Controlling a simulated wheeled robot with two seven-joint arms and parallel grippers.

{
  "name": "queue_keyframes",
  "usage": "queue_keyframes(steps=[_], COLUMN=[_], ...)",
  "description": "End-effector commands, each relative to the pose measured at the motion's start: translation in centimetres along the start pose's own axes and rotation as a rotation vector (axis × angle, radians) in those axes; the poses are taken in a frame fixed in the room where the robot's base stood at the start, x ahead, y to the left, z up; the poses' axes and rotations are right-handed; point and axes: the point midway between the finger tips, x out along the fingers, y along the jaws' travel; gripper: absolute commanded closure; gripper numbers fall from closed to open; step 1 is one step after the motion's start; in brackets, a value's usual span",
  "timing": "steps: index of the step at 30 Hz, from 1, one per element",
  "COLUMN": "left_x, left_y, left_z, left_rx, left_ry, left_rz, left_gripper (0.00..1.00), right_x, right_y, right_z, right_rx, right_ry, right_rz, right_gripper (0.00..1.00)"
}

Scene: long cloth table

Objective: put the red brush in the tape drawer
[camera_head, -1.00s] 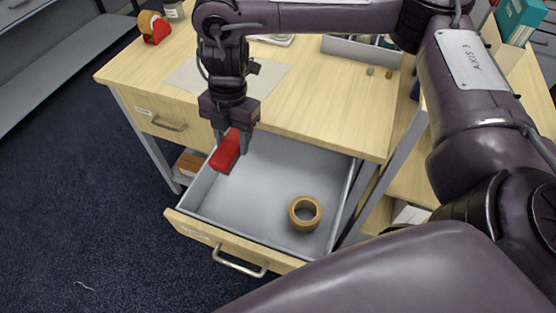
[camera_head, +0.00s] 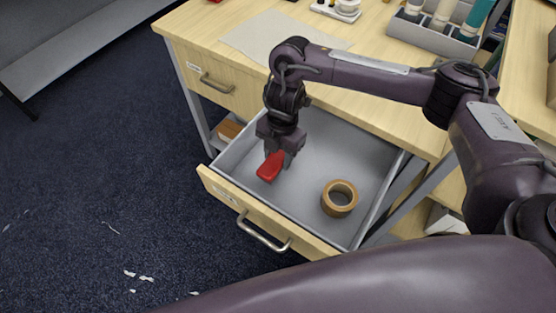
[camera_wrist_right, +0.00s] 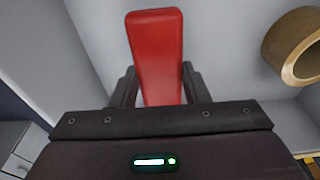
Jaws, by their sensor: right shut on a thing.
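The red brush (camera_head: 270,167) is held in my right gripper (camera_head: 279,155), low inside the open drawer (camera_head: 318,160), towards its left side. In the right wrist view the red brush (camera_wrist_right: 156,55) sticks out between the two dark fingers of the right gripper (camera_wrist_right: 160,88). I cannot tell whether the brush touches the drawer floor. A roll of brown tape (camera_head: 339,198) lies in the same drawer, to the right of the brush and apart from it; it also shows in the wrist view (camera_wrist_right: 294,46). My left gripper is not in view.
The drawer front with its metal handle (camera_head: 264,233) faces the dark carpet. A closed drawer (camera_head: 215,86) is to its left. The wooden tabletop (camera_head: 210,28) above holds a paper sheet (camera_head: 270,35) and a grey tray (camera_head: 436,35) of bottles. The drawer floor between brush and tape is clear.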

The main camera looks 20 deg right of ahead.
Motion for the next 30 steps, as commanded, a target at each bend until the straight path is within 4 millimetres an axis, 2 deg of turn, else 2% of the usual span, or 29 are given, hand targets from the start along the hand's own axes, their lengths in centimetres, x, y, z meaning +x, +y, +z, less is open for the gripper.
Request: queue_keyframes(steps=[1,4,17,18,21,22,30], left_x=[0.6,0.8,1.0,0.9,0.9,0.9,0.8], left_y=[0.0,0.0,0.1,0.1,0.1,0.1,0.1], left_z=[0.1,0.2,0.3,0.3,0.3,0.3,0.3], left_rx=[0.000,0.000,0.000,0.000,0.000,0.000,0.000], left_ry=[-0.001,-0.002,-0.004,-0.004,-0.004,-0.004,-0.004], left_rz=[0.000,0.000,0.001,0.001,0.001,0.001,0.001], left_gripper=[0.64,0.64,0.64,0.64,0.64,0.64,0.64], right_x=[1.2,2.1,2.6,2.5,2.5,2.5,2.4], right_y=[0.0,0.0,0.0,0.0,0.0,0.0,0.0], right_z=[0.0,0.2,0.4,0.4,0.4,0.4,0.3], right_rx=[0.001,0.001,0.000,0.000,0.000,0.000,0.000], right_ry=[0.005,0.003,0.001,0.001,0.001,0.001,0.001], right_rz=[-0.001,-0.001,0.000,0.000,0.000,0.000,0.000], right_gripper=[0.83,0.83,0.83,0.53,0.40,0.37,0.37])
